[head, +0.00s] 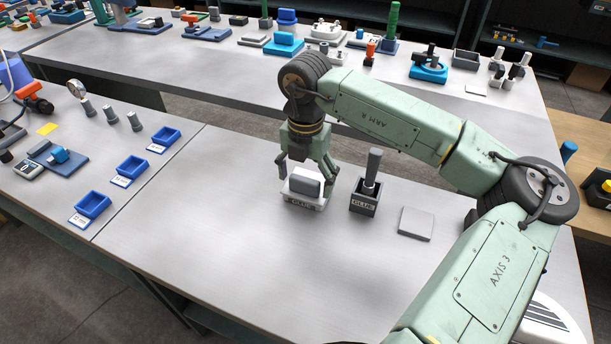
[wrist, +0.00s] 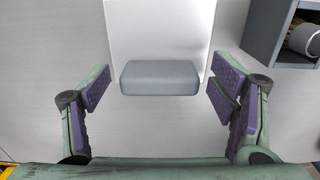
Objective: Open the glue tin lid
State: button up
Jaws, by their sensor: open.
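The glue tin (head: 304,199) is a low white box with a "GLUE" label on the grey table. A grey block-shaped handle (head: 306,182) stands on its lid. In the wrist view the white lid (wrist: 160,30) and the grey handle (wrist: 160,78) show between my fingers. My gripper (head: 307,184) points down over the tin. It is open, with one finger on each side of the handle and a gap on both sides in the wrist view (wrist: 158,95). The seam between lid and tin is too small to make out.
A dark holder labelled "GLUE" (head: 364,200) with an upright grey-handled tool (head: 372,168) stands just right of the tin. A flat grey plate (head: 416,223) lies further right. Blue trays (head: 132,168) sit at the left. The table front is clear.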

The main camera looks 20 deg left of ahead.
jog(key=shift+f, duration=0.45)
jog(key=shift+c, duration=0.3)
jog(key=shift+r, duration=0.1)
jog(key=c, duration=1.6)
